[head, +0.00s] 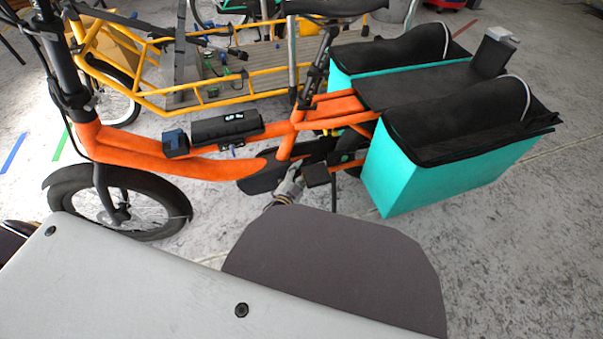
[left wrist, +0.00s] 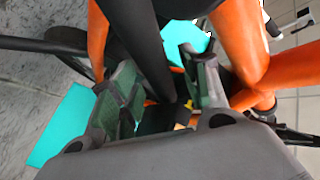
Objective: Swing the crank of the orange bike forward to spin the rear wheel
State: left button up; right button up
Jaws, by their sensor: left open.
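The orange bike (head: 200,165) stands across the head view, front wheel at the left. A dark pedal (head: 316,174) shows low on its frame, below the seat tube. The crank arm is mostly hidden in the head view. My left gripper (head: 291,184) is beside the pedal, just to its left. In the left wrist view, my left gripper (left wrist: 160,72) has its fingers apart, with a black bar (left wrist: 148,45) running between them. I cannot tell whether that bar is the crank or whether the fingers touch it. The rear wheel is hidden behind a turquoise pannier (head: 425,175).
A yellow cargo bike (head: 190,100) stands close behind the orange one. Black-topped panniers (head: 480,120) jut out at the right. Orange frame tubes (left wrist: 240,45) lie close to the left fingers. Open grey floor (head: 520,240) is at the right.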

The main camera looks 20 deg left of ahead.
pick_arm(q)
jog(key=shift+c, duration=0.2)
grip_shut()
dwell(0.5)
jog(key=shift+s, duration=0.15)
pick_arm(e)
jog(key=shift+w, duration=0.4)
dwell(0.4)
